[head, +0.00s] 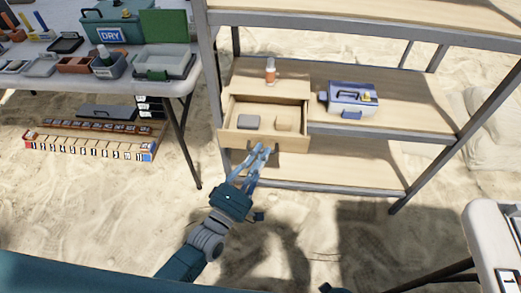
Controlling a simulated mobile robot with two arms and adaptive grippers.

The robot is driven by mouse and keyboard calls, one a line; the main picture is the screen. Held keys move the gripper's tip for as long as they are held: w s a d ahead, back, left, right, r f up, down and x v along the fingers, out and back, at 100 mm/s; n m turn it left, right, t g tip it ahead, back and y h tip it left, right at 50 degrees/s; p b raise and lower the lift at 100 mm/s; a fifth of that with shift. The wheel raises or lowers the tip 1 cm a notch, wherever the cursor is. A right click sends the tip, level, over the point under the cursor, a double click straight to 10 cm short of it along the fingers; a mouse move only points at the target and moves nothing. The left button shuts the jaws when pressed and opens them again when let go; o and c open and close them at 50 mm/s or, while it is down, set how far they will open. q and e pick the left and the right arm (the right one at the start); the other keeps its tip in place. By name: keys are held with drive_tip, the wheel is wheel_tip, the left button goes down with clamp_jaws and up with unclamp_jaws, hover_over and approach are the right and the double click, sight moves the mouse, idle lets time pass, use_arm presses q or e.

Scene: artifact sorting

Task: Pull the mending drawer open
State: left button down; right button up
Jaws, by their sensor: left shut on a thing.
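The wooden mending drawer (265,139) sits in a light wooden box on the middle shelf of the rack. It stands pulled out, and its inside shows from above. A grey block (248,122) and a small tan piece (284,123) lie in it. My left gripper (262,152) reaches up from below to the middle of the drawer front. Its blue fingers are shut on the drawer handle, which they mostly hide. My right gripper does not show.
An orange-and-white bottle (270,71) stands on top of the drawer box. A blue-and-white case (352,98) stands to its right. A rack post (213,75) rises left of the drawer. Open sand lies in front of the rack.

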use_arm(q)
drive_tip(key=shift+f, duration=0.1)
drive_tip(key=c, duration=1.7)
unclamp_jaws()
drive_tip(key=shift+a, duration=0.1)
drive_tip(key=v, duration=1.2)
